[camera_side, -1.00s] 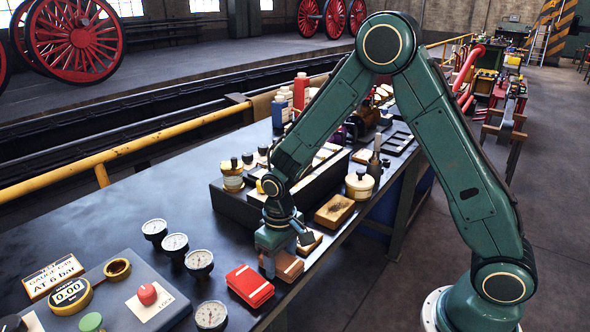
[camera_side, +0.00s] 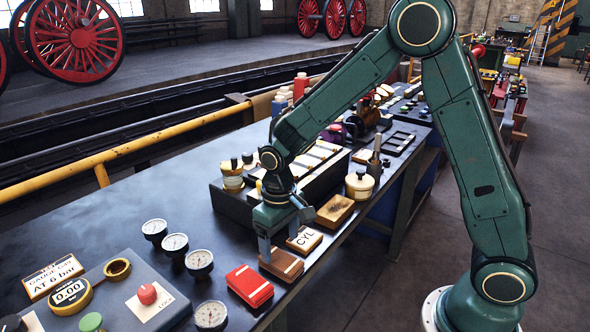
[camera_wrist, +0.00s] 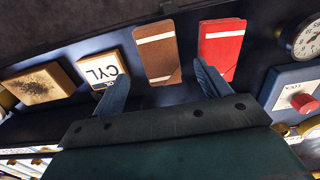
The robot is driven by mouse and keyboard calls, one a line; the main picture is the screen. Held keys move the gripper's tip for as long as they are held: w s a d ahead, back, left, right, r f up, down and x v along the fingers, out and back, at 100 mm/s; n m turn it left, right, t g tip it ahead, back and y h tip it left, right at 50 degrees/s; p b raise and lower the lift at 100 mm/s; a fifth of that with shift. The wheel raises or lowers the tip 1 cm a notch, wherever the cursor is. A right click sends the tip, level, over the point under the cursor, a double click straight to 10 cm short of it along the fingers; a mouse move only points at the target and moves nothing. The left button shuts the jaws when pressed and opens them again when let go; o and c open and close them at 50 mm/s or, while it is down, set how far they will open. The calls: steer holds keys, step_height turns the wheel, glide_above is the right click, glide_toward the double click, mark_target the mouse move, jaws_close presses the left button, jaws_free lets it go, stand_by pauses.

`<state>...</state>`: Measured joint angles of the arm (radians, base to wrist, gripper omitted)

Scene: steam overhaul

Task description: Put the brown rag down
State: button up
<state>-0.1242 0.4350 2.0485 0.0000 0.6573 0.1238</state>
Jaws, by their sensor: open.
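The brown rag (camera_side: 282,264) lies folded flat on the dark bench, between the folded red rag (camera_side: 249,285) and the CYL block (camera_side: 304,240). In the wrist view the brown rag (camera_wrist: 158,52) shows a white stripe and lies beyond the fingertips. My gripper (camera_side: 282,238) is open and empty, just above and behind the brown rag. In the wrist view my gripper's fingers (camera_wrist: 162,88) stand wide apart, with the brown rag in the gap between them and clear of both. The red rag (camera_wrist: 221,48) is near the right finger.
Several dial gauges (camera_side: 199,262) stand left of the red rag. A blue-grey panel (camera_side: 175,309) with a red knob is at the front left. A wooden box (camera_side: 335,211) and a cream pot (camera_side: 359,185) stand to the right. The bench's middle left is clear.

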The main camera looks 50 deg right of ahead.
mark_target(281, 259)
step_height(281, 259, up, 7)
steer(key=shift+f, duration=0.15)
stand_by(0.7)
steer(key=s+d+r+t, duration=0.2)
steer(key=s+r, duration=0.4)
steer(key=s, duration=0.4)
steer(key=s+d+r+t, duration=0.3)
steer(key=s+r, duration=0.3)
steer(key=s, duration=0.5)
steer(key=shift+s+r+t, duration=0.25)
steer(key=shift+r+t, duration=0.05)
steer(key=shift+r, duration=0.05)
